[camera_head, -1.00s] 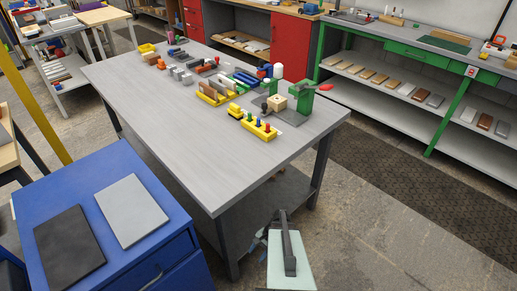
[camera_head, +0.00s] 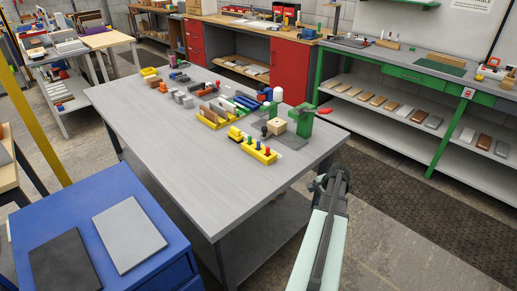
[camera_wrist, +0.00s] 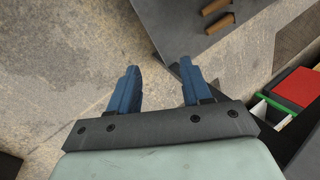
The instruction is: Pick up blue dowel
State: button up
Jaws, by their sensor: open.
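A yellow block (camera_head: 262,154) with several small coloured pegs stands near the right front part of the grey table in the head view. One peg in its middle looks blue (camera_head: 258,146) and upright, though it is very small here. My gripper (camera_head: 334,177) is beyond the table's right front corner, over the floor, well apart from the block. In the wrist view my gripper (camera_wrist: 160,72) shows two blue fingers spread apart with only floor between them. No blue dowel shows in the wrist view.
The grey table (camera_head: 180,155) holds several other blocks and racks. A green stand (camera_head: 303,121) rises behind the yellow block. A blue cabinet (camera_head: 75,208) with two flat panels stands front left. The table's front half is clear.

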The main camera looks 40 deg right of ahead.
jog(key=w+d+r+h, duration=0.15)
jog(key=d+r, duration=0.35)
jog(key=r, duration=0.7)
jog(key=w+d+r+h, duration=0.1)
jog(key=d+r+h, duration=0.3)
jog(key=r, duration=0.9)
jog(key=w+d+r+h, duration=0.1)
jog(key=d+r, duration=0.5)
jog(key=r, duration=0.6)
jog(key=w+a+r+g, duration=0.1)
jog(key=w+a+r, duration=0.2)
jog(key=w+r, duration=0.1)
jog(key=n+g+y, duration=0.1)
jog(key=g+y, duration=0.3)
jog(key=y, duration=0.2)
send_over(258, 142)
jog(key=a, duration=0.1)
jog(key=shift+h, duration=0.25)
notch_tip(258, 142, down, 15)
jog(key=shift+w+f, duration=0.1)
jog(key=shift+f, duration=0.1)
jog(key=shift+d+f, duration=0.2)
jog(key=shift+f, duration=0.7)
jog(key=shift+d+f, duration=0.15)
jog(key=shift+f, duration=0.8)
jog(key=shift+d+f, duration=0.2)
jog(key=shift+f, duration=0.7)
